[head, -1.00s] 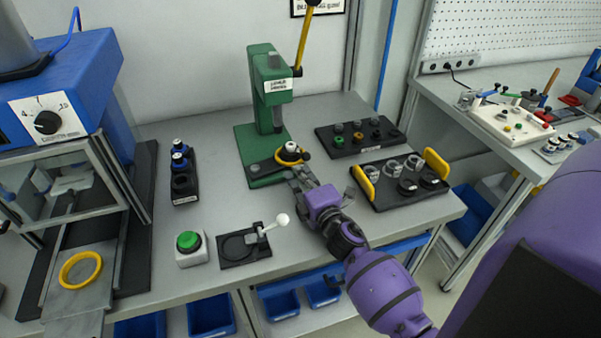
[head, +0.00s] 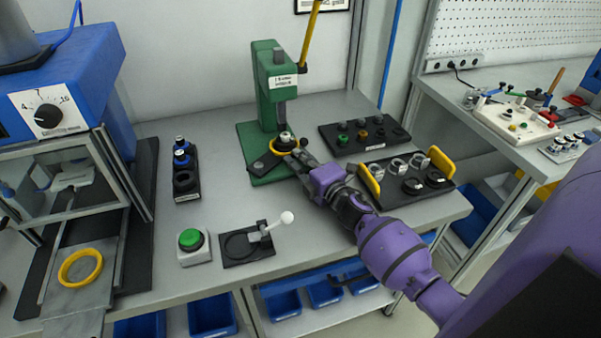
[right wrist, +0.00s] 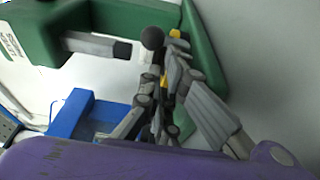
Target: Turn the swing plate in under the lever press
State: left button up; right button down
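The green lever press (head: 268,95) stands at the back of the table, its yellow lever (head: 311,35) raised. The dark swing plate (head: 265,163) lies low over the press base. Its yellow ring (head: 275,150) with a small light-and-dark part (head: 285,137) in it sits about below the ram (head: 281,108), with a gap between. My right gripper (head: 294,156) is at the front right side of the ring. In the right wrist view its fingers (right wrist: 167,75) are close together beside the ram (right wrist: 122,50); whether they hold anything is unclear. My left gripper is not in view.
A black tray with yellow handles (head: 405,194) and another black tray (head: 345,150) stand right of the press. A green button box (head: 193,248) and a small fixture with a white knob (head: 248,258) are in front. A black holder (head: 186,193) stands left.

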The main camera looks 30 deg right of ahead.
jog(key=shift+s+d+f+h, duration=0.1)
jog(key=shift+s+d+h, duration=0.05)
jog(key=shift+d, duration=0.45)
jog(key=shift+s+d+h, duration=0.1)
jog(key=shift+d+h, duration=0.05)
jog(key=shift+d, duration=0.45)
jog(key=shift+r, duration=0.3)
notch_tip(320, 180, up, 9)
jog(key=shift+a+r, duration=0.2)
jog(key=shift+a, duration=0.2)
jog(key=shift+f, duration=0.1)
